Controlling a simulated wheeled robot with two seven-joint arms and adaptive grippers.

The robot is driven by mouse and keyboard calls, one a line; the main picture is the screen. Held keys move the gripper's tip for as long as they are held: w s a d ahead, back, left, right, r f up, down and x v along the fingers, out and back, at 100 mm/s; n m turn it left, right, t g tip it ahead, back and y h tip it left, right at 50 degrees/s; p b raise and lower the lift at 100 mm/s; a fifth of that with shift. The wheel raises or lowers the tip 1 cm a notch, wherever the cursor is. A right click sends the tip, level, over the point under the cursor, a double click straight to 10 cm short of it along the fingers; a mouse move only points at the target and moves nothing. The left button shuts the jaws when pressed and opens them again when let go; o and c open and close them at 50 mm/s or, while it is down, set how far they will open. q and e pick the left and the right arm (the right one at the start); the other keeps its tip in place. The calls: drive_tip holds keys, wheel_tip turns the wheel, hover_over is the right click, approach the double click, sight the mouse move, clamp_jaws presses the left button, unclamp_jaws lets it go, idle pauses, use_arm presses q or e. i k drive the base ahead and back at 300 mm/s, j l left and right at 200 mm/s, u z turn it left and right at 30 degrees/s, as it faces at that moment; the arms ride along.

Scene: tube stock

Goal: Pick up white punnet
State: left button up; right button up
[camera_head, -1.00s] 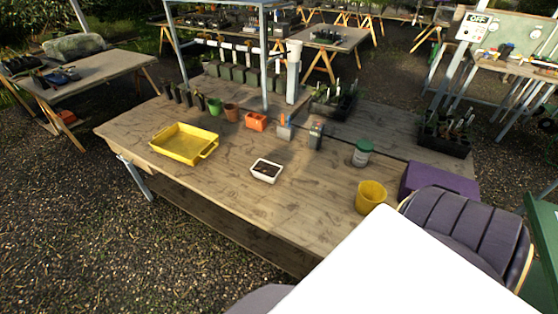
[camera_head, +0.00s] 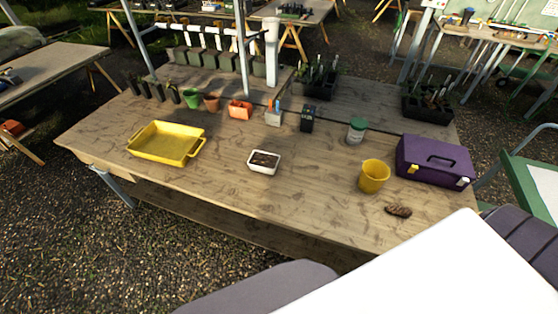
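The white punnet (camera_head: 264,169) is a small white rectangular tub with dark soil-like contents. It sits upright near the middle of the wooden table (camera_head: 215,185), towards the front edge, with bare wood around it. Neither of my grippers shows in the head view, and nothing is touching the punnet.
A yellow tray (camera_head: 166,143) lies to the left of the punnet. A yellow pot (camera_head: 373,176), a brown object (camera_head: 398,210) and a purple toolbox (camera_head: 435,161) are to the right. Behind are a green-lidded jar (camera_head: 356,131), a dark box (camera_head: 307,118) and an orange pot (camera_head: 240,109).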

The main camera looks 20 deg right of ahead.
sight(260, 162)
drive_tip(key=i+j+z, duration=0.15)
drive_tip(key=j+z, duration=0.15)
drive_tip(key=z, duration=0.15)
drive_tip(key=i+j+z, duration=0.15)
drive_tip(key=j+z, duration=0.85)
drive_tip(key=j, duration=0.2)
